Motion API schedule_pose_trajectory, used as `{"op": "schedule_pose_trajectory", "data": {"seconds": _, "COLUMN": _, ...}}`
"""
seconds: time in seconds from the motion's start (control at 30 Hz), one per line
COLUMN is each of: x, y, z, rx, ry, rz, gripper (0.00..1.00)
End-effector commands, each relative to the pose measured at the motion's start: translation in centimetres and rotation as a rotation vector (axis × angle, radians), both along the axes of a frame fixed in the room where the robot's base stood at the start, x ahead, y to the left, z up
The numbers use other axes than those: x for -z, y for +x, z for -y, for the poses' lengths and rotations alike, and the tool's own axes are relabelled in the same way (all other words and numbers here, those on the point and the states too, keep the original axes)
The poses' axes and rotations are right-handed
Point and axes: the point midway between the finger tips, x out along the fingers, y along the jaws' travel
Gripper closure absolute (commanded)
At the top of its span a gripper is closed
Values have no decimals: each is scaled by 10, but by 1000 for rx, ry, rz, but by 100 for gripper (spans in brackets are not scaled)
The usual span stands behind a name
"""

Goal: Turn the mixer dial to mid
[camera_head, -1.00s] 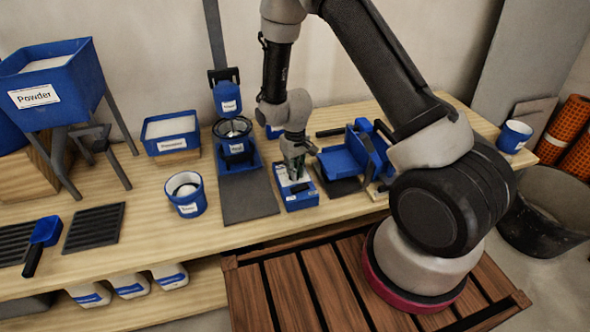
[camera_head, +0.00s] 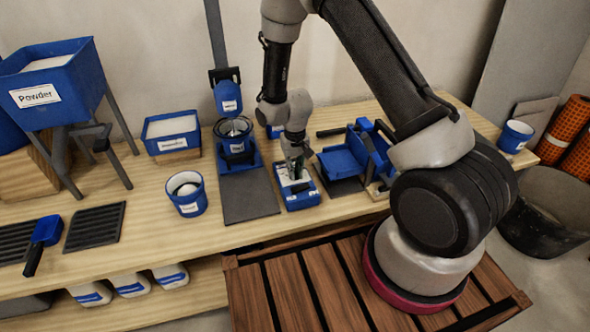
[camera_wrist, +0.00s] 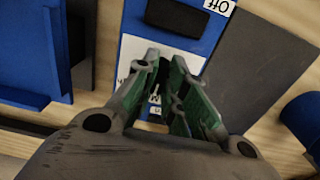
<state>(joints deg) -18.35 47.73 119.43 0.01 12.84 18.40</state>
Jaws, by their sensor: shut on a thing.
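The mixer's control box is a blue box (camera_head: 303,203) with a white top on the wooden bench, just right of the dark mat. In the wrist view the box (camera_wrist: 139,29) carries a black block and an "Off" label (camera_wrist: 220,5). My gripper (camera_head: 297,176) points down over the box's top. In the wrist view my gripper (camera_wrist: 165,78) has its green-padded fingers close together on a small dark part, the dial, which they mostly hide. The dial's pointing direction cannot be told. The mixer (camera_head: 234,135) with its blue head stands behind and left of the box.
A blue cup (camera_head: 186,194) stands left of the dark mat (camera_head: 249,199). A blue device (camera_head: 349,155) sits close to the box's right. A powder hopper (camera_head: 52,85) and a blue tray (camera_head: 171,132) are farther left. Bare bench lies in front.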

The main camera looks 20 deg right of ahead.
Motion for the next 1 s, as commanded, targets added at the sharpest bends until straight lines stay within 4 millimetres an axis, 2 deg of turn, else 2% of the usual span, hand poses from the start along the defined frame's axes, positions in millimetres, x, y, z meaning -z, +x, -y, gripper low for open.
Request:
{"op": "schedule_pose_trajectory", "data": {"seconds": 0.03, "x": 0, "y": 0, "z": 0, "rx": 0, "ry": 0, "rz": 0, "gripper": 100}}
{"op": "schedule_pose_trajectory", "data": {"seconds": 0.07, "x": 0, "y": 0, "z": 0, "rx": 0, "ry": 0, "rz": 0, "gripper": 86}}
{"op": "schedule_pose_trajectory", "data": {"seconds": 0.1, "x": 0, "y": 0, "z": 0, "rx": 0, "ry": 0, "rz": 0, "gripper": 78}}
{"op": "schedule_pose_trajectory", "data": {"seconds": 0.17, "x": 0, "y": 0, "z": 0, "rx": -1, "ry": 0, "rz": 0, "gripper": 68}}
{"op": "schedule_pose_trajectory", "data": {"seconds": 0.2, "x": 0, "y": 0, "z": 0, "rx": -1, "ry": 0, "rz": 0, "gripper": 66}}
{"op": "schedule_pose_trajectory", "data": {"seconds": 0.57, "x": -6, "y": 1, "z": 0, "rx": -1, "ry": 0, "rz": 1, "gripper": 66}}
{"op": "schedule_pose_trajectory", "data": {"seconds": 0.67, "x": -21, "y": 1, "z": 0, "rx": -1, "ry": 1, "rz": 4, "gripper": 66}}
{"op": "schedule_pose_trajectory", "data": {"seconds": 1.0, "x": -94, "y": 1, "z": 0, "rx": -1, "ry": 1, "rz": 3, "gripper": 66}}
